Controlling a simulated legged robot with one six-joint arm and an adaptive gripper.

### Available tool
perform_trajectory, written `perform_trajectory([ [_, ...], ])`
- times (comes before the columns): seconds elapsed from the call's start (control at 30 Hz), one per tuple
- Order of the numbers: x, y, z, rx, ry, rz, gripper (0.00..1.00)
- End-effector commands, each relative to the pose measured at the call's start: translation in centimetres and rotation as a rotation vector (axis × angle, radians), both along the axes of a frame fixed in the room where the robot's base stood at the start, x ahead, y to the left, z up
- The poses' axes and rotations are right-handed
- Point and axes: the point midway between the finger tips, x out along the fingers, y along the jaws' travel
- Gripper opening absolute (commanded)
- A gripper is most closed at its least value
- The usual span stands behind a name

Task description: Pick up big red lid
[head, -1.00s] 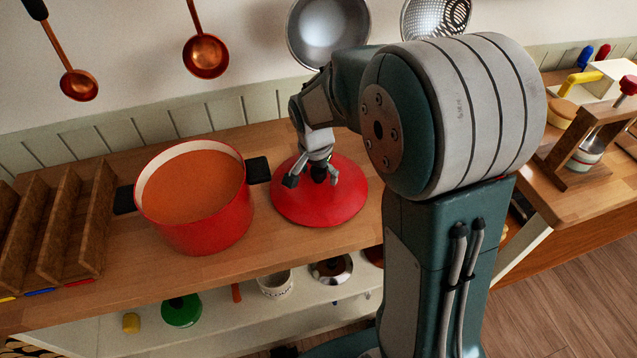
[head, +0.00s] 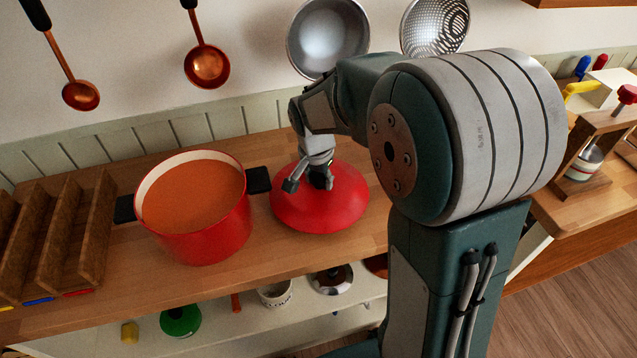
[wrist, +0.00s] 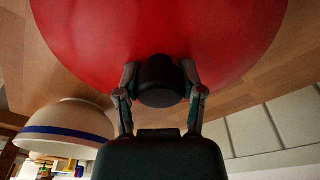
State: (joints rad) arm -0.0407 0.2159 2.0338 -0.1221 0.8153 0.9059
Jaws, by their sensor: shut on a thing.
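The big red lid (head: 335,208) is a round, shallow dome on the wooden counter, just right of the red pot (head: 205,232). My gripper (head: 308,180) is over the lid's middle. In the wrist view the lid (wrist: 160,30) fills the top, and my gripper (wrist: 160,88) has its fingers on both sides of the lid's dark knob (wrist: 160,80), shut on it. I cannot tell from these views whether the lid is clear of the counter.
The pot has dark side handles and orange contents, and its right handle (head: 258,180) is close to the lid. A wooden rack (head: 65,230) stands at the left. A shelf below holds a green lid (head: 181,320).

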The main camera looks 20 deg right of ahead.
Motion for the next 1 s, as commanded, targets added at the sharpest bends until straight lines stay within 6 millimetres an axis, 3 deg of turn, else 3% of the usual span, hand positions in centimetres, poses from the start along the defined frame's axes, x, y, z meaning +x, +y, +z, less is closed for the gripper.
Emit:
perform_trajectory([
  [0.3, -0.1, 0.0, 5.5, 0.001, -0.005, -0.002, 0.0],
  [0.67, -6.3, 0.0, 5.2, 0.0, -0.004, 0.0, 0.0],
  [1.0, -14.0, 0.0, 5.2, 0.0, -0.006, -0.001, 0.0],
])
